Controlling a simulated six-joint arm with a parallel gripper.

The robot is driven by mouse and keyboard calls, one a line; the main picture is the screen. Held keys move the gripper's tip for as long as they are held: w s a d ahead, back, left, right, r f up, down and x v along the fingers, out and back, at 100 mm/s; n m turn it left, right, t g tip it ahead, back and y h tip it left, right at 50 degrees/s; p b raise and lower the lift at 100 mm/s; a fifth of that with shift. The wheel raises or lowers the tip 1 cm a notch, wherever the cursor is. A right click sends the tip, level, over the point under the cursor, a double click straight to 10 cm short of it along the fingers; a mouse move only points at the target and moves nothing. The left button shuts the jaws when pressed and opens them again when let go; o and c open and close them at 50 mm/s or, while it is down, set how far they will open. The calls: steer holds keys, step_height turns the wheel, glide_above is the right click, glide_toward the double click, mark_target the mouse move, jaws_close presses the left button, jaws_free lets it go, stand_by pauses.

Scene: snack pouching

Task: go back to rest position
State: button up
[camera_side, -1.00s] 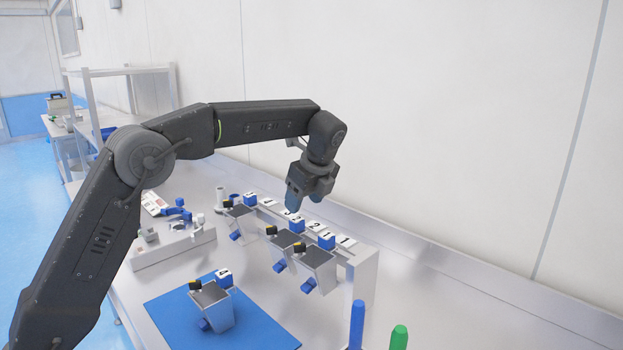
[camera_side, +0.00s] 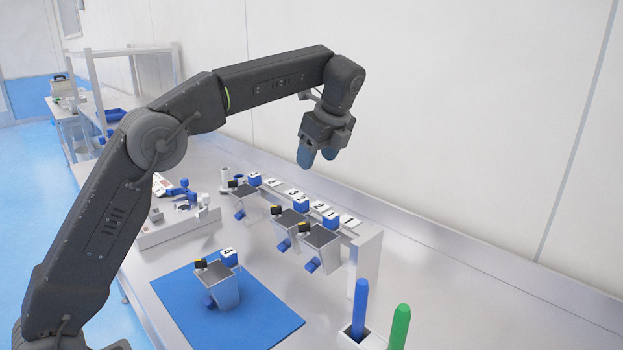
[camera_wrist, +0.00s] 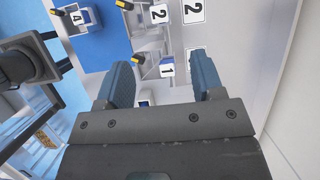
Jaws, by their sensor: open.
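My gripper (camera_side: 317,157) is raised in the air above the steel bench, with blue fingertips pointing down. In the wrist view its two blue fingers (camera_wrist: 160,88) stand apart with nothing between them. Below it, several metal pouch holders with blue tags hang along a numbered rack (camera_side: 365,250). One more metal holder (camera_side: 226,290) stands on the blue mat (camera_side: 262,322), well apart from my gripper.
A blue pen-like tool (camera_side: 360,308) and a green one (camera_side: 399,326) stand upright in a holder at the front. A grey tray (camera_side: 178,233) with small items lies at left. The white wall runs behind the bench. Free air surrounds my gripper.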

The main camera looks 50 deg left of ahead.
steer(key=s+d+r+n+t+h, duration=0.25)
steer(key=s+n, duration=0.55)
steer(key=s, duration=0.7)
steer(key=s+d+f+n+t+h, duration=0.1)
steer(key=s+f+n, duration=0.4)
steer(key=s, duration=0.3)
steer(key=s+d+f+n+t+h, duration=0.1)
steer(key=s+f+n+t, duration=0.1)
steer(key=s+f+n, duration=0.3)
steer(key=s, duration=0.3)
steer(key=shift+d, duration=0.2)
